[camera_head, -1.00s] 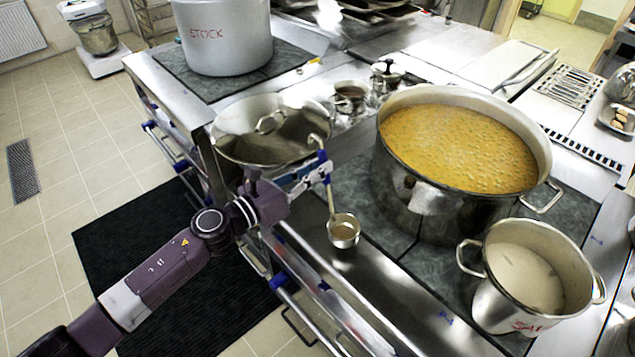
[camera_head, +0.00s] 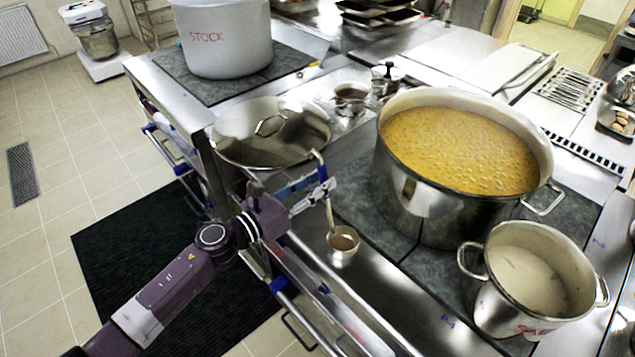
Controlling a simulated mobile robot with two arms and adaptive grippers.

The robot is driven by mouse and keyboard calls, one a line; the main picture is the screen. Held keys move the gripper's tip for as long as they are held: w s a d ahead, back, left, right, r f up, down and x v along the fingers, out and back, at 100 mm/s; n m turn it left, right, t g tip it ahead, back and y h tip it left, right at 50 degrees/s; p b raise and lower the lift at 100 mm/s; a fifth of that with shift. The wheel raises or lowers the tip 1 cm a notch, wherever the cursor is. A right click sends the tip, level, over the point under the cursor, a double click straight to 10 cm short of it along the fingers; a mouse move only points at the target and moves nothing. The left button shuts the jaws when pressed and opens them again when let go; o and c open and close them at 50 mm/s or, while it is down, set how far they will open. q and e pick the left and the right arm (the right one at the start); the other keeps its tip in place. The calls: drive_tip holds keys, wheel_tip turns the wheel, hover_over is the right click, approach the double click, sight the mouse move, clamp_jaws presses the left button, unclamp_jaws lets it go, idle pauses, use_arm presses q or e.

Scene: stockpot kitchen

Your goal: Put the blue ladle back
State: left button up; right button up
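My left gripper (camera_head: 320,189) comes in from the lower left and is shut on the blue ladle (camera_head: 343,244) at the blue part of its handle. The ladle hangs upright with its hooked end up and its bowl down, over the steel front ledge. The bowl looks brownish inside; whether it holds liquid is hard to tell. It is left of the large soup pot (camera_head: 455,150) and apart from it. My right gripper is not in view.
A smaller pot (camera_head: 530,275) with whitish contents stands front right. The stock pot (camera_head: 225,45) is at the back left. Small metal containers (camera_head: 350,98) stand behind the soup pot's left side.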

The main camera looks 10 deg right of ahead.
use_arm(q)
drive_tip(key=shift+r, duration=0.15)
drive_tip(key=shift+s+a, duration=0.2)
drive_tip(key=shift+a, duration=0.15)
drive_tip(key=b+v, duration=0.3)
drive_tip(key=v, duration=0.8)
drive_tip(key=shift+s, duration=0.2)
